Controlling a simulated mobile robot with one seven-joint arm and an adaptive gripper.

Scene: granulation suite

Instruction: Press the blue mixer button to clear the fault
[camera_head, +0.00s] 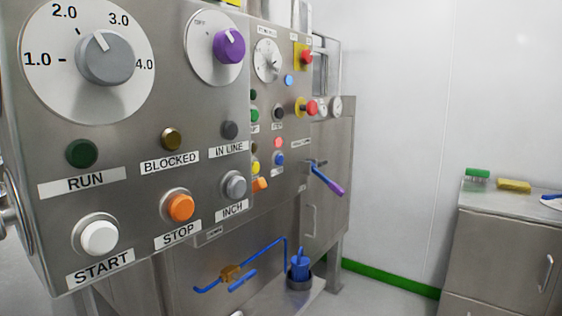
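A steel control panel (130,140) fills the left and middle of the view. On its farther section, a small blue button (279,160) sits low, below a pink-red round piece (277,143). A second small light-blue round piece (289,80) sits higher, left of a red knob on a yellow plate. The labels there are too small to read, so I cannot tell which blue one is the mixer button. My gripper is not in view.
The near panel has a white START button (99,238), an orange STOP button (180,207) and a grey INCH button (235,186). A purple-handled lever (327,182) juts out farther right. Blue piping (240,275) runs below. A steel cabinet (500,245) stands at right.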

